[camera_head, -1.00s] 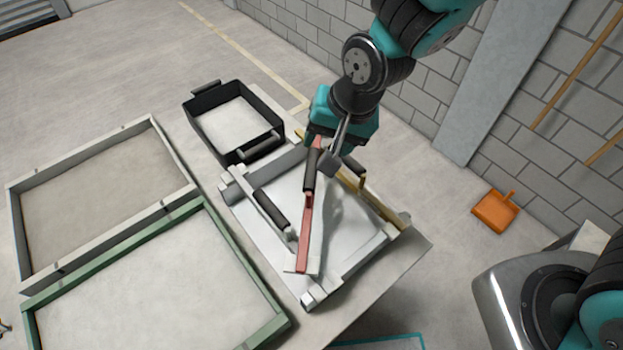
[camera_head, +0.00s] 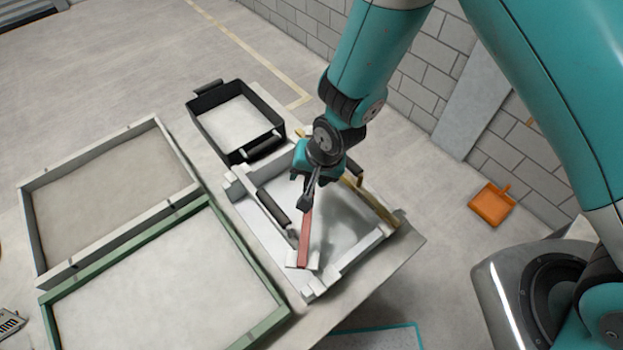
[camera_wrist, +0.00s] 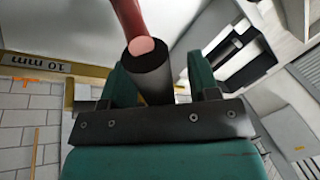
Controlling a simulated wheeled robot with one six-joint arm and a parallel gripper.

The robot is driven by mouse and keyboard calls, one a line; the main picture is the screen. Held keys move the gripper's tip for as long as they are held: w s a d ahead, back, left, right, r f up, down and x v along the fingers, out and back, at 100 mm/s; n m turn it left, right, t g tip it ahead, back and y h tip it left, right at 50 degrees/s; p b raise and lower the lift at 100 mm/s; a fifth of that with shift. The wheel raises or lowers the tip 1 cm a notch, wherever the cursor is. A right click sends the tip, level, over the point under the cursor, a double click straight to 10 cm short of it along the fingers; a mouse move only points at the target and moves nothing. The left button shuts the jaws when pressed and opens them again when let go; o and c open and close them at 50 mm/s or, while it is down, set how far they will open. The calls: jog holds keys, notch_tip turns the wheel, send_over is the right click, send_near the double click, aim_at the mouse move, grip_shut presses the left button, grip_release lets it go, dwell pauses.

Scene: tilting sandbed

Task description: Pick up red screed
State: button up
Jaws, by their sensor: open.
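The red screed (camera_head: 304,245) rests in a pale rack, its lower red end on a white block. My gripper (camera_head: 308,195) points down over the screed's upper part. In the wrist view, the black handle (camera_wrist: 151,78) lies between my two open teal fingers (camera_wrist: 160,72), with the red bar (camera_wrist: 130,18) running past its end. I cannot tell whether the fingers touch the handle.
A black-handled screed (camera_head: 273,207) lies close on the left in the rack (camera_head: 325,285). An ochre screed (camera_head: 372,203) lies on the right; its "10 mm" mark (camera_wrist: 52,67) shows in the wrist view. A black bin (camera_head: 238,155) stands behind. Green and grey frames lie left.

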jog(key=shift+f, duration=0.1)
jog(key=shift+c, duration=0.4)
grip_shut()
